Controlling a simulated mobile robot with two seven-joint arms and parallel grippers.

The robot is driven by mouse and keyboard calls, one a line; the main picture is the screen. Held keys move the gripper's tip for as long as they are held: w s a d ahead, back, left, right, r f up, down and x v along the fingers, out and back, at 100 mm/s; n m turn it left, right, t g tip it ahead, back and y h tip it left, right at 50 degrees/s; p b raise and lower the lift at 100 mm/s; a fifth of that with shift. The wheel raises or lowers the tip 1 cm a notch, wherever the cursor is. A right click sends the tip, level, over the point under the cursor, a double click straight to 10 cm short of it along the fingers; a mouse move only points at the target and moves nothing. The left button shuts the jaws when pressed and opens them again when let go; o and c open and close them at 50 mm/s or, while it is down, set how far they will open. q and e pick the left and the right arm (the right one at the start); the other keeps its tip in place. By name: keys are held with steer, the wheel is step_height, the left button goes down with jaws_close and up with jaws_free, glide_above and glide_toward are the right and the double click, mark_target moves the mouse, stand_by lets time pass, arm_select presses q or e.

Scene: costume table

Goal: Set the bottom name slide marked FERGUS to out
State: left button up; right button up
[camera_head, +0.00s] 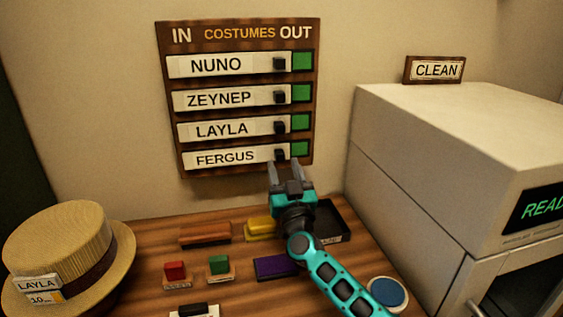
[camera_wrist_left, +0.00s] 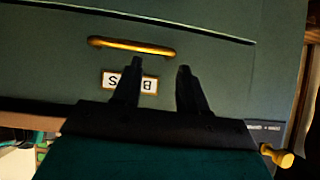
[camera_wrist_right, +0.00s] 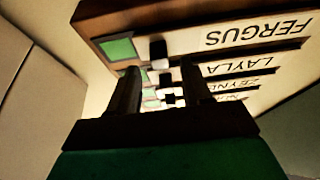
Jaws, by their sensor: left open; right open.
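The brown wall board (camera_head: 236,24) is headed IN on the left, OUT on the right. Its bottom name slide FERGUS (camera_head: 225,157) is white with a black knob (camera_head: 280,155) near its right end. A green patch (camera_head: 299,148) shows to the right of the knob. My right gripper (camera_head: 286,168) is open and empty, just below and in front of that knob. In the right wrist view the FERGUS knob (camera_wrist_right: 158,50) appears between and beyond the fingertips; I cannot tell any contact. My left gripper (camera_wrist_left: 160,70) is open and empty, facing a dark green front away from the board.
NUNO (camera_head: 217,65), ZEYNEP (camera_head: 218,98) and LAYLA (camera_head: 222,129) slides lie above, with green at right. A straw hat (camera_head: 65,240), small blocks and a black tray (camera_head: 333,222) occupy the table. A pale machine (camera_head: 430,130) stands right. The green front has a gold handle (camera_wrist_left: 132,46).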

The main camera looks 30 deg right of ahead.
steer(key=shift+x, duration=1.4)
steer(key=shift+c, duration=0.2)
jaws_close()
